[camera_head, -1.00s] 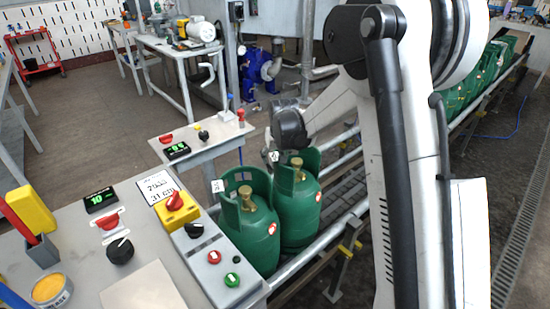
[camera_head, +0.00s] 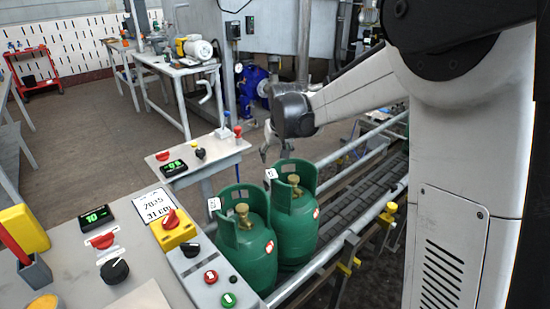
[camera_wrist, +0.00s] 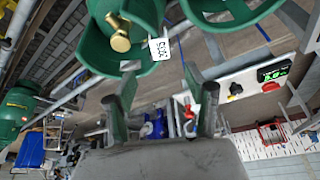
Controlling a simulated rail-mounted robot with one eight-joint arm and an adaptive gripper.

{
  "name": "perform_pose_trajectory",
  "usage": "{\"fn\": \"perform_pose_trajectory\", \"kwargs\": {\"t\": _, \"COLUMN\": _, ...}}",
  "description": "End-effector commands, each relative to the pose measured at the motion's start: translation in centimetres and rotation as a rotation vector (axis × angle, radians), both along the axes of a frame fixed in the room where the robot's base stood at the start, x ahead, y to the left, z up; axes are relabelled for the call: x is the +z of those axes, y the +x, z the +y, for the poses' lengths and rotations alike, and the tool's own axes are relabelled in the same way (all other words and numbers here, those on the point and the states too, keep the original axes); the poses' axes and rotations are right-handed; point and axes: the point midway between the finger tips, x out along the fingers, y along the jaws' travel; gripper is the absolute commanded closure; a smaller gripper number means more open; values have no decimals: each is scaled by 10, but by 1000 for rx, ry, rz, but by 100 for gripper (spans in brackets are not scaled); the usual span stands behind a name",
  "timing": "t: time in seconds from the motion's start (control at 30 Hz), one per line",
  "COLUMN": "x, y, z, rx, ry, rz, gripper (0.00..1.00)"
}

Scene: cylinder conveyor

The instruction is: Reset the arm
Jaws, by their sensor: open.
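My gripper (camera_head: 276,150) hangs open and empty just above and behind the right green cylinder (camera_head: 296,232), apart from it. Its two fingers also show spread in the wrist view (camera_wrist: 165,98), with nothing between them. The left green cylinder (camera_head: 246,252) stands upright beside the right one on the conveyor. Both have brass valves, collars and white tags. In the wrist view, a green cylinder (camera_wrist: 125,15) with a tag shows just beyond the fingers. My arm's large white links fill the right of the head view.
A control desk (camera_head: 70,260) with knobs, buttons and a green display stands at front left. A smaller panel table (camera_head: 205,160) with its own display stands behind the cylinders. The conveyor rail (camera_head: 335,262) runs beside them.

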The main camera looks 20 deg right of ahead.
Motion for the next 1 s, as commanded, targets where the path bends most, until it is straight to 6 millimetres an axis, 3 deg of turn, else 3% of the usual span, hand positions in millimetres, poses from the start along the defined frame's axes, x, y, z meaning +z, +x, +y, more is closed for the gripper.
{"fn": "perform_pose_trajectory", "kwargs": {"t": 0.23, "x": 1, "y": -1, "z": 0, "rx": 0, "ry": 0, "rz": -1, "gripper": 51}}
{"fn": "perform_pose_trajectory", "kwargs": {"t": 0.37, "x": 11, "y": -14, "z": 0, "rx": -1, "ry": 0, "rz": -8, "gripper": 51}}
{"fn": "perform_pose_trajectory", "kwargs": {"t": 0.7, "x": 64, "y": -99, "z": 1, "rx": -8, "ry": 1, "rz": -60, "gripper": 51}}
{"fn": "perform_pose_trajectory", "kwargs": {"t": 1.0, "x": 89, "y": -183, "z": 1, "rx": -13, "ry": 2, "rz": -109, "gripper": 51}}
